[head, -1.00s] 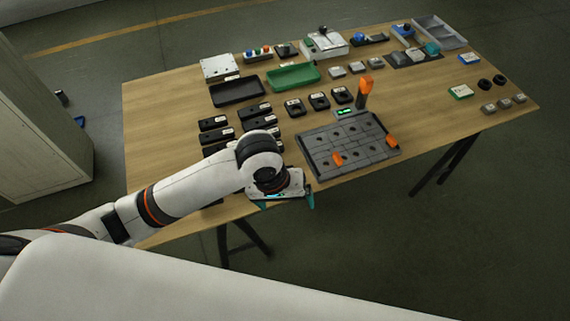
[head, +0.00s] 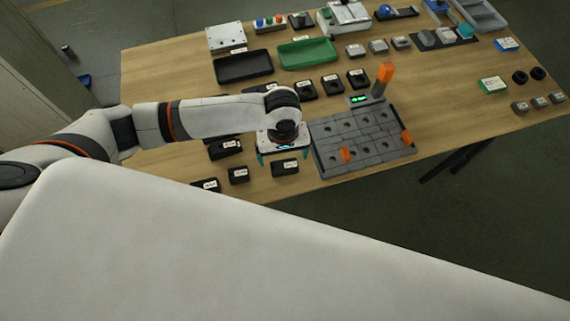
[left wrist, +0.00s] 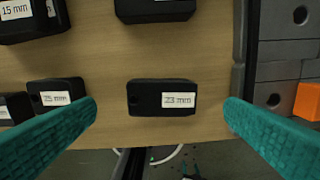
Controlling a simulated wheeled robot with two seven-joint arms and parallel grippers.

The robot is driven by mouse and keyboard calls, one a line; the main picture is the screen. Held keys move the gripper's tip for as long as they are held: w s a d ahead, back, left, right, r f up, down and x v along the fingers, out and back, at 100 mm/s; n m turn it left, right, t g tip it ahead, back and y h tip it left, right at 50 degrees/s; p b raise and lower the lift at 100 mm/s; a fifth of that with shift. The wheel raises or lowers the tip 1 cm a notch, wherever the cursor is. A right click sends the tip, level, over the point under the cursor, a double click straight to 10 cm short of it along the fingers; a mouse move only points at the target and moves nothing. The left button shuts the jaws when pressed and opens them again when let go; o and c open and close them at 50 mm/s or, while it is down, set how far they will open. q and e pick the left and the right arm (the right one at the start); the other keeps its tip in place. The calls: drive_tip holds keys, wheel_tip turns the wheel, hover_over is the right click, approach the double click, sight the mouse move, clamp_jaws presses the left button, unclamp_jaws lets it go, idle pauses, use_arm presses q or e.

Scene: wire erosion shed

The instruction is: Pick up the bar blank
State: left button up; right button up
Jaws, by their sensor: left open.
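Several black blocks with white size labels lie on the wooden table; I cannot tell which thing is the bar blank. My left gripper (head: 285,157) is open and empty above the table, left of the grey clamping plate. In the left wrist view its teal fingers (left wrist: 161,104) stand wide apart, either side of one black labelled block (left wrist: 146,98). That block also shows in the head view (head: 280,168), just in front of the gripper. Other black blocks (head: 224,149) lie to the left, partly hidden by my arm. My right gripper is not in view.
The grey clamping plate (head: 352,172) with orange clamps lies close right of the gripper. An orange-topped post (head: 384,78) stands behind it. Black tray (head: 243,67) and green tray (head: 307,52) lie farther back. The table's front edge is close to the labelled blocks.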

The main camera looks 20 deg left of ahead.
sight(285, 165)
use_arm(q)
drive_tip(key=f, duration=0.3)
drive_tip(key=shift+s+d+f, duration=0.15)
drive_tip(key=shift+d+f, duration=0.05)
drive_tip(key=shift+f, duration=0.45)
drive_tip(key=shift+c, duration=0.2)
drive_tip(key=c, duration=1.4)
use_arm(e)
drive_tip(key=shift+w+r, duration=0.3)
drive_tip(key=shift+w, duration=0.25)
